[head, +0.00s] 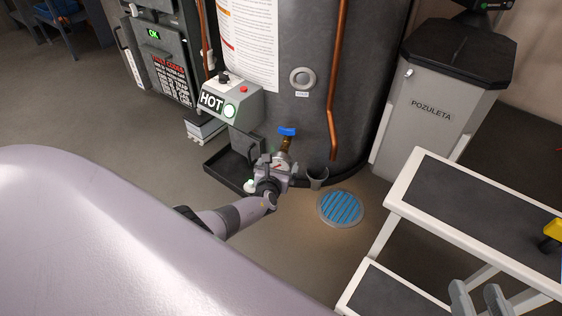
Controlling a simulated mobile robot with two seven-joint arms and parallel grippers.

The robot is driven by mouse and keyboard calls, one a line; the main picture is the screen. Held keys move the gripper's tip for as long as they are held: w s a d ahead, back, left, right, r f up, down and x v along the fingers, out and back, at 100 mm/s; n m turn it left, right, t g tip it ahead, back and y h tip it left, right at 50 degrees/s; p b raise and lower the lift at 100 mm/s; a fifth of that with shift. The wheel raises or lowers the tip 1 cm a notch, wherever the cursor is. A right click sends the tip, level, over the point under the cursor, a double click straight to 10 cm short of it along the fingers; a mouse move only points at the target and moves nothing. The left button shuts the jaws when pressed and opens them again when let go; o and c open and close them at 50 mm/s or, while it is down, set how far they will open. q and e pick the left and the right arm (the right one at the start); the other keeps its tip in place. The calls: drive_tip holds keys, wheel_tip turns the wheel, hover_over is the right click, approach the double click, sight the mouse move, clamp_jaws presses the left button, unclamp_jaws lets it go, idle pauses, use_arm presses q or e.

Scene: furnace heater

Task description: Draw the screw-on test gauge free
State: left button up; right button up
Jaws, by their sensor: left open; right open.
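The test gauge (281,166) is a small round dial low on the front of the dark tank (370,60). It sits just below a brass valve (286,143) with a blue handle (287,131). My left gripper (276,163) is at the gauge, with its fingers open close around or beside it; contact cannot be told. The gripper hides part of the gauge and its lower side. My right gripper (480,299) is open and empty at the bottom right, in front of the white steps.
White-framed steps (470,200) with dark treads fill the right, with a yellow object (552,236) on them. A grey cabinet (430,110) stands behind. A HOT control box (231,103) is left of the valve. A blue floor grate (340,208) lies in clear floor.

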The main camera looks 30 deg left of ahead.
sight(279, 167)
use_arm(q)
drive_tip(key=shift+c, duration=0.3)
drive_tip(key=c, duration=1.1)
drive_tip(key=shift+s+d+p, duration=0.2)
drive_tip(key=shift+s+p, duration=0.2)
drive_tip(key=shift+s, duration=0.2)
drive_tip(key=shift+s+d+p, duration=0.2)
drive_tip(key=shift+s+p, duration=0.2)
drive_tip(key=shift+s, duration=0.15)
drive_tip(key=shift+p+v, duration=0.6)
drive_tip(key=shift+v, duration=0.2)
drive_tip(key=shift+s+d+f+p, duration=0.1)
drive_tip(key=shift+s+d+p, duration=0.15)
drive_tip(key=shift+s, duration=0.35)
drive_tip(key=shift+s+d+f+p, duration=0.15)
drive_tip(key=shift+s+p, duration=0.15)
drive_tip(key=shift+s, duration=0.3)
